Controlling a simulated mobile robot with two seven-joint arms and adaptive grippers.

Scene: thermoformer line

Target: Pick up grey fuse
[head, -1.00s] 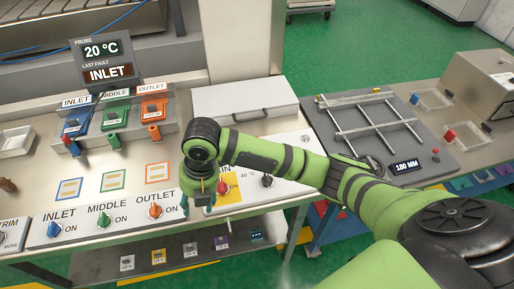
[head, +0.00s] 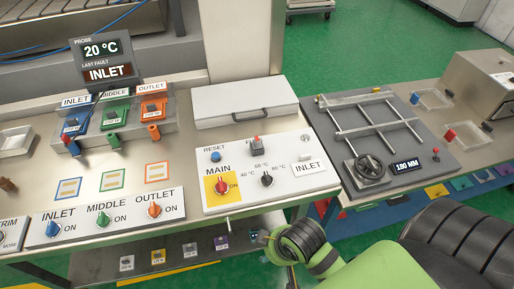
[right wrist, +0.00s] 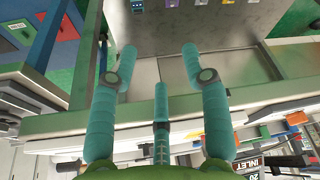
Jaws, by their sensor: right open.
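Small labelled fuses lie in a row on the lower shelf (head: 100,265) under the bench. Two look grey in the head view: one (head: 127,263) at the left end and one (head: 190,248) between the yellow and purple fuses. The matching middle grey fuse (right wrist: 200,3) is cut by the top edge of the right wrist view. My right gripper (right wrist: 157,52) is open and empty, its teal fingers spread, apart from the fuses. In the head view, my right wrist is right of the row; its fingers are not clear there. My left gripper is not in view.
A yellow fuse (head: 158,256), a purple fuse (head: 221,242) and a dark teal fuse (head: 254,236) share the shelf. The bench with the MAIN panel (head: 257,170) overhangs it. A blue-framed table (head: 460,165) stands at the right.

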